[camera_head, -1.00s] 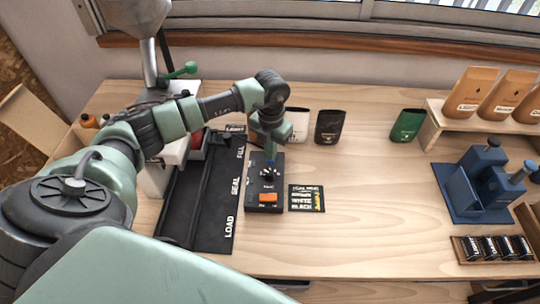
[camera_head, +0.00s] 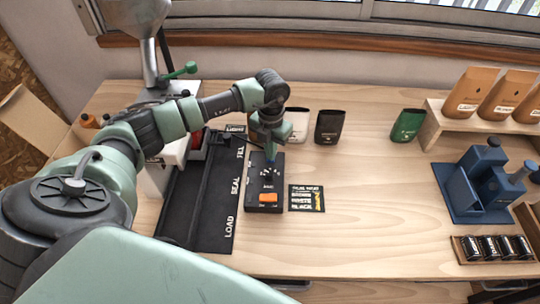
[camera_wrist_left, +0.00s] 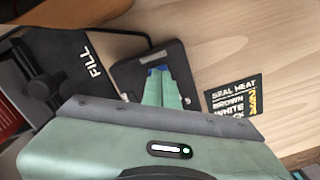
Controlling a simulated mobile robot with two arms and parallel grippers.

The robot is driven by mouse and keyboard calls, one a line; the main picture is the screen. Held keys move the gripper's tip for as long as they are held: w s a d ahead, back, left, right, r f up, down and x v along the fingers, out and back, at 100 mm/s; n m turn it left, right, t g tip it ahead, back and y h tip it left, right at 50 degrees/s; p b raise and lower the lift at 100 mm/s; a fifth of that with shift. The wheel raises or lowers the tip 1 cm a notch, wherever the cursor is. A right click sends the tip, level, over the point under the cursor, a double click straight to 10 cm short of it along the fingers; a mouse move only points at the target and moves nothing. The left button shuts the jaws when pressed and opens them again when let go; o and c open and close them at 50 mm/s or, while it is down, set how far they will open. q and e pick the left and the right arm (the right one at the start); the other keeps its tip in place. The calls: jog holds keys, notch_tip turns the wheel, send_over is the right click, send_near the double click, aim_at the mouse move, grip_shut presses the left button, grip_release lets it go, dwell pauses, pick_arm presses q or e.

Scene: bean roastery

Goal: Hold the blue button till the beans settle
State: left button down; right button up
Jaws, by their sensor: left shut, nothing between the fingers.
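The black control box (camera_head: 265,187) stands on the wooden table, with a dial on its top and an orange switch (camera_head: 268,198) at its near end. Its blue button (camera_head: 269,162) is at the far end, mostly hidden under my left gripper (camera_head: 271,152). In the left wrist view the green fingers (camera_wrist_left: 168,78) are shut and empty, and their tips are at the blue button (camera_wrist_left: 156,71). I cannot tell whether the button is pressed down. My right gripper is in neither view. No beans are visible.
A black mat (camera_head: 205,195) marked LOAD, SEAL and FILL lies left of the box. A seal heat card (camera_head: 307,198) lies to its right. White, black and green bags (camera_head: 408,125) stand behind. A blue device (camera_head: 490,185) is at right. The table's middle right is clear.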

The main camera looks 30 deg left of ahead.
pick_arm(q)
jog(key=shift+r+p, duration=1.85)
jog(key=shift+r, duration=1.2)
jog(key=shift+f, duration=0.1)
